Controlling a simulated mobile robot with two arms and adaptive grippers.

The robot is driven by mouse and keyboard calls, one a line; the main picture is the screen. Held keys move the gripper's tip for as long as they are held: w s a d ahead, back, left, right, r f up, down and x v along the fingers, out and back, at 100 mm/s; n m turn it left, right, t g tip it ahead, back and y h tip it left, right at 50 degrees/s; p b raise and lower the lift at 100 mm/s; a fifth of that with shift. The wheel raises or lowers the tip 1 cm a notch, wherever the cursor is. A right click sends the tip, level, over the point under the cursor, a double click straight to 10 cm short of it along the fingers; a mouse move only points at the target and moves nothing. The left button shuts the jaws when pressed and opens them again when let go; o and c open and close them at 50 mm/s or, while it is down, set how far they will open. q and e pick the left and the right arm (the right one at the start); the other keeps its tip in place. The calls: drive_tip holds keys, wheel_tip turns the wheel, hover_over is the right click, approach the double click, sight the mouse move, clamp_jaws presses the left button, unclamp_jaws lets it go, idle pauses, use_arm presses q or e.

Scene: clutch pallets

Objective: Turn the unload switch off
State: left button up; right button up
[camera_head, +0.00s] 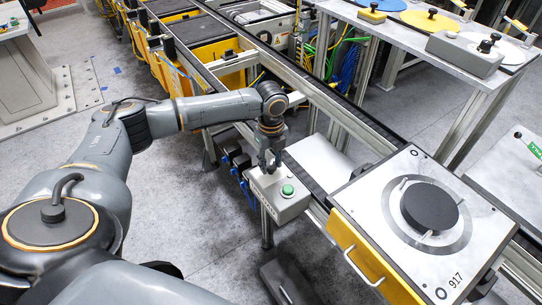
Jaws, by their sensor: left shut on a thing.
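A grey control box (277,207) with a round green button (287,190) stands on a post beside the conveyor, near the picture's middle. My left arm comes in from the left, and its gripper (270,168) points down onto the back left part of the box's top. The left gripper is shut on what appears to be the unload switch, to the left of and behind the green button. The fingers hide the switch, so its position cannot be told. My right gripper is not in view.
A yellow-sided pallet with a metal top marked 917 (395,262) sits on the conveyor to the right of the box. Yellow crates (210,52) line the conveyor at the back. A worktable (405,35) with coloured discs stands at the back right. Grey floor is open at left.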

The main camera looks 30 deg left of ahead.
sight(271, 165)
use_arm(q)
drive_tip(key=n+p, duration=0.5)
drive_tip(key=shift+r+n+p, duration=0.25)
drive_tip(key=shift+n+p, duration=0.05)
drive_tip(key=shift+p, duration=0.05)
drive_tip(key=shift+f+n+p, duration=0.2)
drive_tip(key=shift+n+p, duration=1.25)
drive_tip(key=shift+n, duration=0.55)
drive_tip(key=o, duration=1.2)
drive_tip(key=shift+c, duration=0.2)
wheel_tip(271, 165, up, 12)
